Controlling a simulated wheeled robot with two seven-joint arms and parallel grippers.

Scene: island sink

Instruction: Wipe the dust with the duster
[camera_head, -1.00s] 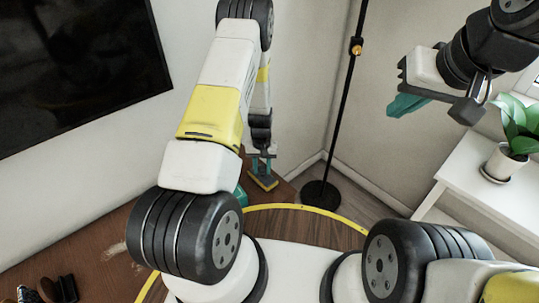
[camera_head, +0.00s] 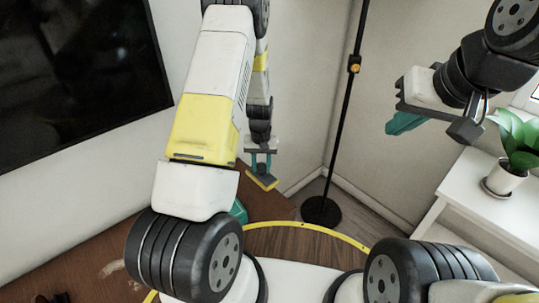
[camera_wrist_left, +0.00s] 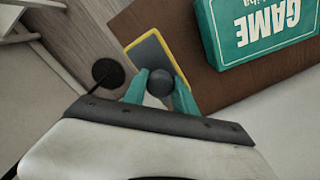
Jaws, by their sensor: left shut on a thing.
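The duster (camera_head: 263,183), a flat grey pad with yellow edging, hangs near the far right end of the brown wooden table. My left gripper (camera_head: 261,158) is shut on its handle. In the left wrist view the duster (camera_wrist_left: 148,52) shows beyond the teal fingers, with its round dark handle end between them (camera_wrist_left: 160,84). The pad appears raised above the table; its exact height is unclear. A pale dust patch (camera_head: 113,268) lies on the table at lower left. My right gripper (camera_head: 405,121) is in the air at right, seen from the side; its finger gap is hidden.
A teal game box (camera_wrist_left: 255,32) lies on the table close to the duster, mostly hidden by my arm in the head view (camera_head: 239,211). A floor lamp base (camera_head: 321,211) stands beyond the table's end. A white side table holds a potted plant (camera_head: 505,178). A screen (camera_head: 75,75) hangs at left.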

